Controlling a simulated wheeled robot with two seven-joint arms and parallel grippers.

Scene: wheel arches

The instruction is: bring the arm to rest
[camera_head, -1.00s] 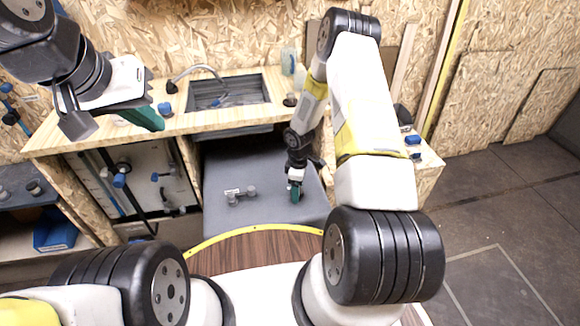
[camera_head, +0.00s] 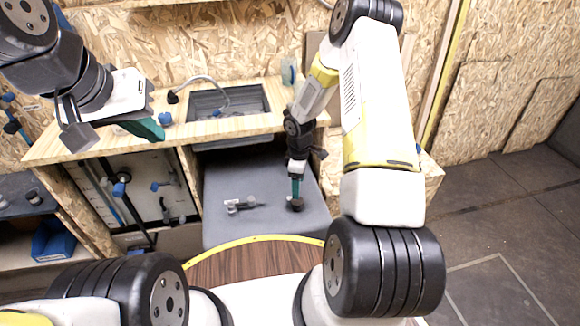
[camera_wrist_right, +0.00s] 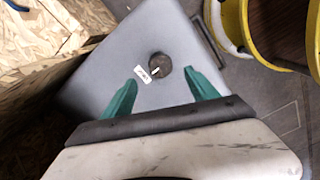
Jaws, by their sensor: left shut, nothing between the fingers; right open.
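My left gripper (camera_head: 150,130) is shut and empty, with green fingers, held in the air at the upper left in front of the wooden worktop. My right gripper (camera_head: 296,186) points down over the grey surface. In the right wrist view its green fingers (camera_wrist_right: 160,90) are apart with nothing gripped. A dark round piece (camera_head: 296,204) is on the grey surface just below the right fingers. In the right wrist view the round piece (camera_wrist_right: 160,66) shows beyond and between the fingertips, apart from both, with a white label beside it.
The grey surface (camera_head: 260,225) also carries a small part with round ends (camera_head: 241,205). Behind stand a wooden worktop (camera_head: 180,124) with a sink (camera_head: 228,101) and tap. A yellow-edged round wooden top (camera_head: 250,262) is in front. The floor at right is clear.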

